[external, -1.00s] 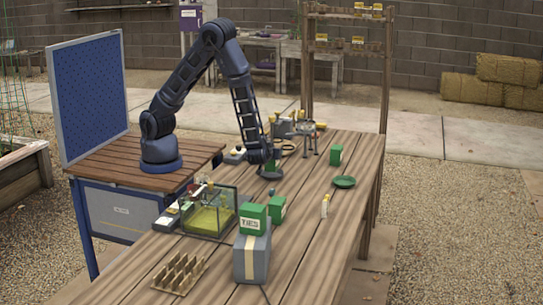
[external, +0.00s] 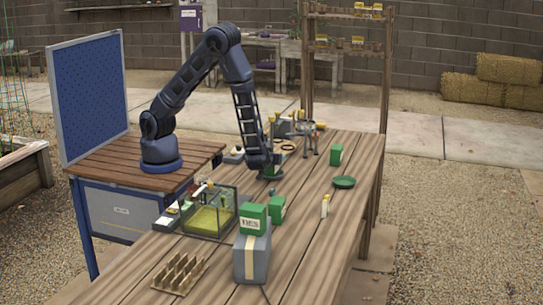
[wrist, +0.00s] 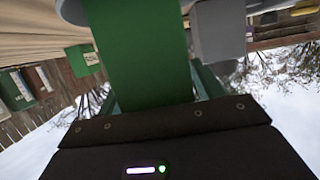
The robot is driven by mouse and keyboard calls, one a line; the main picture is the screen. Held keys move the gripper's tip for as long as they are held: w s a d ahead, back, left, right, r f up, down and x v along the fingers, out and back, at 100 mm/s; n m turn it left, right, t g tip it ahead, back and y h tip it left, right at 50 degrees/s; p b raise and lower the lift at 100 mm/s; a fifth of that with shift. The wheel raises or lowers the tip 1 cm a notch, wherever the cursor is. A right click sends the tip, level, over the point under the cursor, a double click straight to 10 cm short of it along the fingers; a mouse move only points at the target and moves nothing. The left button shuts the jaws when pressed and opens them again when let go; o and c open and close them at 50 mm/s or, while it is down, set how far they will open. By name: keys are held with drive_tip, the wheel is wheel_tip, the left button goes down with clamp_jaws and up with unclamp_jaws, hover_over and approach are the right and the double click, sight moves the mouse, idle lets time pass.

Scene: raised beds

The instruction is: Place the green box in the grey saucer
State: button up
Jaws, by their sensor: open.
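A green box (wrist: 140,55) fills the middle of the wrist view, between my gripper's fingers (wrist: 155,88). My gripper is open around it; I cannot tell whether either finger touches it. In the external view my gripper (external: 265,167) is low over the table, directly above the grey saucer (external: 270,177), and hides most of the box and saucer. A grey rim, apparently the saucer (wrist: 72,10), shows past the box's far end in the wrist view. The box appears to stand in or just over the saucer; the exact contact is hidden.
Other green boxes stand nearby: one on the table (external: 278,208), one atop a grey block (external: 254,216), one at the back right (external: 336,155). A green saucer (external: 344,182) and small bottle (external: 325,206) are to the right. A glass tank (external: 208,212) stands front left.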

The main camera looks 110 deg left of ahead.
drive_tip(key=v, duration=1.2)
drive_tip(key=w+d+r+m+t+h, duration=0.3)
drive_tip(key=w+r+m+t+h, duration=0.1)
drive_tip(key=w+r+t+h, duration=0.45)
drive_tip(key=s+d+r+m+t+h, duration=0.1)
drive_tip(key=d+r+m+h, duration=0.2)
drive_tip(key=r, duration=0.4)
drive_tip(key=s+d+r+m+t+h, duration=0.1)
drive_tip(key=d+r+m+h, duration=0.15)
drive_tip(key=r, duration=0.55)
drive_tip(key=s+d+r+m+g+h, duration=0.1)
drive_tip(key=s+r+m+h, duration=0.15)
drive_tip(key=s, duration=0.45)
drive_tip(key=s+r+m+g+h, duration=0.1)
drive_tip(key=s+r+m+g, duration=0.15)
drive_tip(key=s, duration=0.55)
drive_tip(key=s+a+m+g+y, duration=0.1)
drive_tip(key=s+a, duration=0.2)
drive_tip(key=s, duration=0.5)
drive_tip(key=s+a+r+m+g+y, duration=0.1)
drive_tip(key=s+a+m+y, duration=0.1)
drive_tip(key=s, duration=0.6)
drive_tip(key=shift+s+a, duration=0.3)
drive_tip(key=shift+a, duration=0.35)
